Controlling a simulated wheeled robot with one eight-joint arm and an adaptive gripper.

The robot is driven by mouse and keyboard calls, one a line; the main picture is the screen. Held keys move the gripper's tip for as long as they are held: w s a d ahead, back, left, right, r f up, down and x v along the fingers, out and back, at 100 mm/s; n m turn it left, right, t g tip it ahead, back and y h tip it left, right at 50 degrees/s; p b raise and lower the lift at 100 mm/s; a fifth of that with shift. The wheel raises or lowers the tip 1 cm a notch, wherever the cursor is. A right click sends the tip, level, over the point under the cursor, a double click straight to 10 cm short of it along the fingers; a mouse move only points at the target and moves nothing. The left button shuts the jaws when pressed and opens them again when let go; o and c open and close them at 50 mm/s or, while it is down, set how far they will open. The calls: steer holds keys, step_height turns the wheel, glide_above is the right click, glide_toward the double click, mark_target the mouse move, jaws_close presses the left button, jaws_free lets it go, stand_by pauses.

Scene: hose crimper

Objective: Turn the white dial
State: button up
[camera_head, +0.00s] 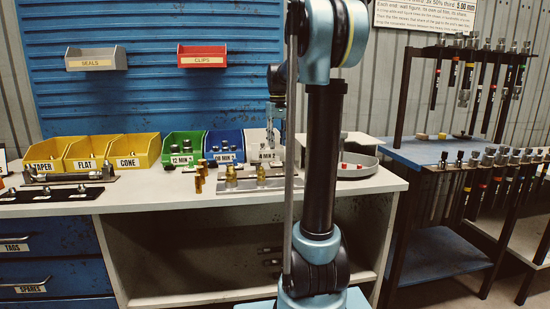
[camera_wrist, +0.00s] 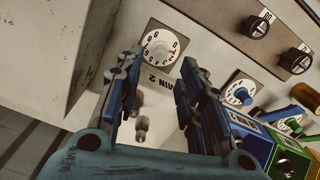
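The white dial (camera_wrist: 160,47) shows in the wrist view at upper middle, on a pale panel. It has a pale round knob on a square plate with numbers around it. My gripper (camera_wrist: 162,64) is open, its two blue and dark fingers spread apart with nothing between them. The fingertips lie just below and to either side of the dial in the picture. I cannot tell whether they touch it. In the head view my arm stands in front of the bench and hides the dial.
A blue dial (camera_wrist: 240,93) and black knobs (camera_wrist: 257,26) are to the right on the panel. A white bin (camera_head: 262,139), blue bin (camera_head: 225,141) and green bin (camera_head: 183,143) stand on the bench (camera_head: 130,200). Brass fittings (camera_head: 200,178) stand in front.

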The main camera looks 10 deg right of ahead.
mark_target(277, 160)
step_height(277, 160, down, 7)
steer(key=shift+r, duration=0.15)
stand_by(0.4)
